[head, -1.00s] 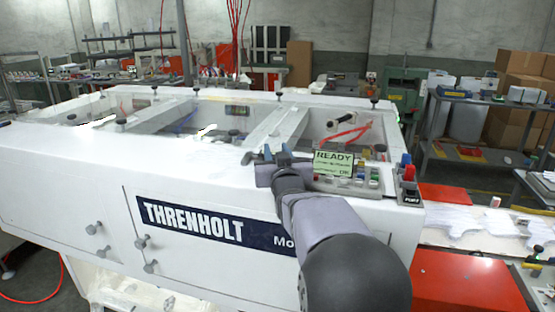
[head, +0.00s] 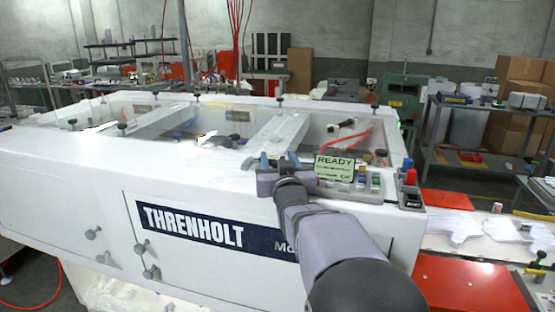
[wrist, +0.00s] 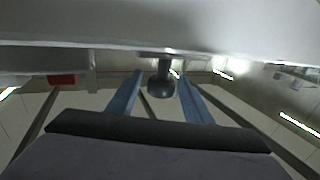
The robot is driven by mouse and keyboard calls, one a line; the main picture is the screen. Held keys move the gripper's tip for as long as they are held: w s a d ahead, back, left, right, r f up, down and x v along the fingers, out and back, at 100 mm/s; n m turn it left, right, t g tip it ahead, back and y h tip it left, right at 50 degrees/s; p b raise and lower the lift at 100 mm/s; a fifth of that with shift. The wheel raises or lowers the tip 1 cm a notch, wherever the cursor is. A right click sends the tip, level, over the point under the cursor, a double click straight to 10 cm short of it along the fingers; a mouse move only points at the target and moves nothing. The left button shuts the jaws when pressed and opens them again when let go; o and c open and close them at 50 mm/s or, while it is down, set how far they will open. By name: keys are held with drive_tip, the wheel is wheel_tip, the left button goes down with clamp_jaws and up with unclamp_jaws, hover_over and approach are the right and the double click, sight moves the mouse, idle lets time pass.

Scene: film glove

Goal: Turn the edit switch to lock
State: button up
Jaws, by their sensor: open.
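My gripper (head: 279,158) is open at the top front edge of the white machine (head: 75,160), just left of the green READY display (head: 334,168). In the wrist view, the two blue fingers of my gripper (wrist: 161,92) stand apart on either side of a dark rounded knob (wrist: 161,85) on a short stem. The knob is not clamped. I cannot read a label that tells whether this knob is the edit switch. The fingers and gripper body hide the panel just behind them in the head view.
Right of the display are small coloured buttons (head: 369,178), a red-topped control (head: 411,177) and a dark labelled block (head: 411,198) at the machine's corner. Open bays with crossbars (head: 275,138) lie behind my gripper.

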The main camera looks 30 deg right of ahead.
drive_tip(key=shift+b+v, duration=0.75)
drive_tip(key=shift+v, duration=1.85)
drive_tip(key=shift+r, duration=0.25)
drive_tip(key=a+r+m+t+h+p, duration=0.15)
drive_tip(key=a+r+p, duration=0.25)
drive_tip(key=r, duration=0.8)
drive_tip(key=a+f+n+g+y+p, duration=0.1)
drive_tip(key=a+f+n+g+y, duration=0.1)
drive_tip(key=a+f, duration=0.35)
drive_tip(key=a+f+n+g+y, duration=0.1)
drive_tip(key=a+f+y, duration=0.15)
drive_tip(key=f, duration=0.55)
drive_tip(key=a+f+n+g+y+p, duration=0.1)
drive_tip(key=a+f+n+g+y, duration=0.1)
drive_tip(key=a+f, duration=0.35)
drive_tip(key=s+a+f+g+y, duration=0.1)
drive_tip(key=s+f+g, duration=0.2)
drive_tip(key=s+f, duration=0.3)
drive_tip(key=s+a+f+g+y, duration=0.1)
drive_tip(key=s+f+g, duration=0.25)
drive_tip(key=f, duration=0.55)
drive_tip(key=s+f+g, duration=0.3)
drive_tip(key=s, duration=0.5)
drive_tip(key=s+f+g+p, duration=0.1)
drive_tip(key=s+f+g, duration=0.2)
drive_tip(key=s, duration=0.6)
drive_tip(key=shift+s+a+f+n+g, duration=0.35)
drive_tip(key=shift+f+n, duration=0.1)
drive_tip(key=shift+f, duration=0.15)
